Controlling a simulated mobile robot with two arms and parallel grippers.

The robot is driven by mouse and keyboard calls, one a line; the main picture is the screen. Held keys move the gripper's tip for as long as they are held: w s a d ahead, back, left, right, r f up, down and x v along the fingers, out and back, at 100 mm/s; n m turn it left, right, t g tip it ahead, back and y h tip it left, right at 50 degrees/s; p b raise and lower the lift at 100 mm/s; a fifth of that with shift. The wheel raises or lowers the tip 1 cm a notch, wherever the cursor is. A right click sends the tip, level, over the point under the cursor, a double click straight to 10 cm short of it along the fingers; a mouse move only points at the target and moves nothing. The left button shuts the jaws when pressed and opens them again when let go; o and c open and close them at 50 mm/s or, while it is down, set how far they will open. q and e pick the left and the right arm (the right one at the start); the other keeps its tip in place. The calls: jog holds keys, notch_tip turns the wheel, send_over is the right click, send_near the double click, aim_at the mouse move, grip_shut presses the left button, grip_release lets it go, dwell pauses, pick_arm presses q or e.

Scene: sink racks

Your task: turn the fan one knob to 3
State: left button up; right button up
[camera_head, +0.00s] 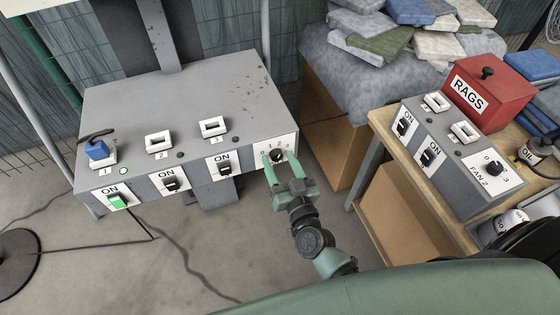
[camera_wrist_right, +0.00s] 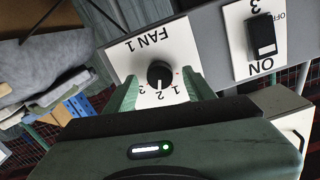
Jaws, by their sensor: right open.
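The fan one knob (camera_head: 279,155) is a small black dial on a white plate at the right end of the grey switch box's front. In the right wrist view the knob (camera_wrist_right: 160,74) sits under an upside-down FAN 1 label, and its white mark appears to point toward the 2. My right gripper (camera_head: 280,161) is open in front of the plate. Its green fingers stand on either side of the knob, with a visible gap on each side in the wrist view. My left gripper is out of view.
The grey switch box (camera_head: 190,105) carries several rocker switches; the leftmost (camera_head: 118,201) is green. A second box with a fan 2 knob (camera_head: 494,168) stands on the right bench beside a red RAGS box (camera_head: 488,92). Folded cloths (camera_head: 400,30) are piled behind.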

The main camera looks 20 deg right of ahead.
grip_shut()
jog(key=shift+m, duration=0.3)
jog(key=m, duration=0.4)
jog(key=shift+f+m, duration=0.1)
jog(key=shift+m, duration=2.1)
grip_release()
